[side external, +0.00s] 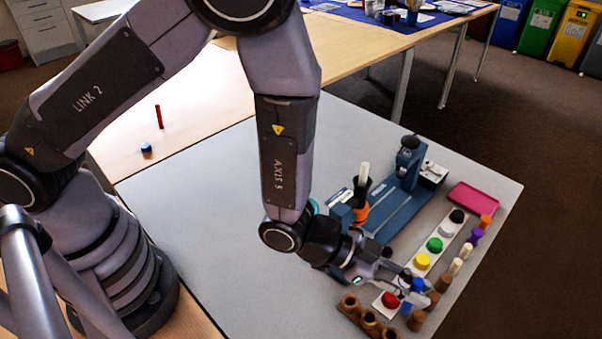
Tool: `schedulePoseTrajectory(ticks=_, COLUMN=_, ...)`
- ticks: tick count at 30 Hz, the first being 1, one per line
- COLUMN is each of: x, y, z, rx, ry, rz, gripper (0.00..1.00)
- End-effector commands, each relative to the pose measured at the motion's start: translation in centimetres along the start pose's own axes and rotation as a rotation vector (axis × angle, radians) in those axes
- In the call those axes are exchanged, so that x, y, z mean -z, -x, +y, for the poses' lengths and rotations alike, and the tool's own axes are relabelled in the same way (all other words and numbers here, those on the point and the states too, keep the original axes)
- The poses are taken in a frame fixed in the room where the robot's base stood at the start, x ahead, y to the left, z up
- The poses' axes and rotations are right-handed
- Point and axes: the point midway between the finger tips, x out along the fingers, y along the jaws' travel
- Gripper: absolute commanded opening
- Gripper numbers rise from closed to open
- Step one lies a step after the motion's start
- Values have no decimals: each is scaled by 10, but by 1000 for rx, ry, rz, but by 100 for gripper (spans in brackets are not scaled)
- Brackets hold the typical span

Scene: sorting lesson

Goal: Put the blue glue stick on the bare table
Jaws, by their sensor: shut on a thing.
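My gripper (414,293) reaches low over the right part of the grey table (225,220). It is shut on a small blue thing (417,285), which looks like the blue glue stick. The fingers hide part of it, and I cannot tell whether its lower end touches what is below. It is at the white strip (447,229), among its coloured round pieces. Bare table surface shows widely to the left of my gripper.
The strip carries black (457,216), green (434,245), yellow (422,262) and red (390,300) pieces. Several short pegs (466,251) line its right side. A brown holed block (350,303), a pink tray (473,198) and a blue-grey machine (398,208) stand close by.

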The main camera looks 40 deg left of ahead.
Motion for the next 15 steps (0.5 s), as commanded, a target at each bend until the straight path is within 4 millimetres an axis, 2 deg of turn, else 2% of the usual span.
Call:
schedulePoseTrajectory(ticks=1, x=12, y=5, z=0, rx=0, ry=-2, rz=7, gripper=0)
schedulePoseTrajectory(ticks=6, x=48, y=20, z=0, rx=0, ry=-2, rz=8, gripper=0)
schedulePoseTrajectory(ticks=15, x=92, y=39, z=-2, rx=5, ry=1, rz=4, gripper=0)
